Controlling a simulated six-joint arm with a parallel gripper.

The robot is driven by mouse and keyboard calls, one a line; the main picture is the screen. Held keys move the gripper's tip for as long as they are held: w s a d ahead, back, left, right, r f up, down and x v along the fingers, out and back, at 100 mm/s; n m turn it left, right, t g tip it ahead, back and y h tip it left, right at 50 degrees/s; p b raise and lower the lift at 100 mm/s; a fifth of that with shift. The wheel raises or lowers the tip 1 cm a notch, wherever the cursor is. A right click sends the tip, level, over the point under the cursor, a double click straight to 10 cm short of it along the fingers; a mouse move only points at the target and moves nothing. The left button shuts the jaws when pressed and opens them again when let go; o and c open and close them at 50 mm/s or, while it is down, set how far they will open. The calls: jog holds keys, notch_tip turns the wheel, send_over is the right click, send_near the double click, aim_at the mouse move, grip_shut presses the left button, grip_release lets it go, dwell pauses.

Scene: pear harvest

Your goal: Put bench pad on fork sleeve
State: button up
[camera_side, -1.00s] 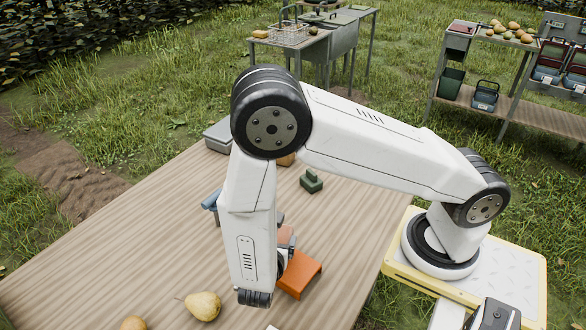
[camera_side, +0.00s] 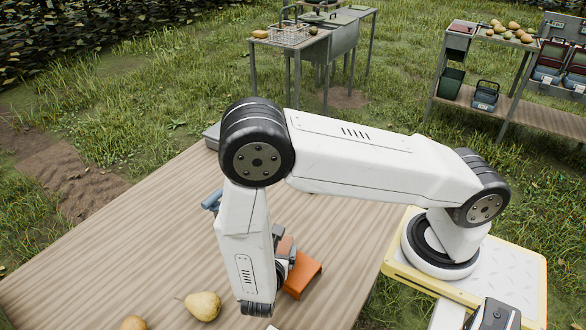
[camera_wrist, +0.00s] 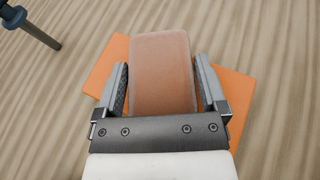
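The bench pad, a reddish-brown block (camera_wrist: 161,70), lies between the two fingers of my gripper (camera_wrist: 163,80) in the wrist view. The fingertips appear to touch its sides, so my gripper looks shut on it. In the side view a small part of the pad (camera_side: 285,245) shows beside my wrist. The orange block (camera_side: 303,276), which I take for the fork sleeve, sits on the table. In the wrist view the orange block (camera_wrist: 237,100) shows beneath the pad on both sides, turned at an angle to it. Whether pad and orange block touch is hidden.
A yellow pear (camera_side: 203,305) and part of another fruit (camera_side: 134,323) lie on the wooden table (camera_side: 120,245) at the front. A blue-handled tool (camera_side: 211,199) is left of my arm and at the wrist view's upper left (camera_wrist: 14,17). A grey box (camera_side: 211,136) stands farther back.

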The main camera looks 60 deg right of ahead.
jog(key=shift+r, duration=0.2)
jog(key=shift+a+r, duration=0.1)
jog(key=shift+a, duration=0.1)
jog(key=v, duration=1.1)
jog(key=shift+s+a, duration=0.25)
dwell(0.3)
jog(key=w+d+r+m+g+y, duration=0.1)
jog(key=d+r+m+y, duration=0.5)
jog(key=m, duration=0.5)
jog(key=d+r+m+g+y, duration=0.1)
jog(key=d+r+m+y, duration=0.5)
jog(key=d+m, duration=0.4)
jog(key=shift+w+r+m, duration=0.4)
jog(key=shift+m, duration=0.4)
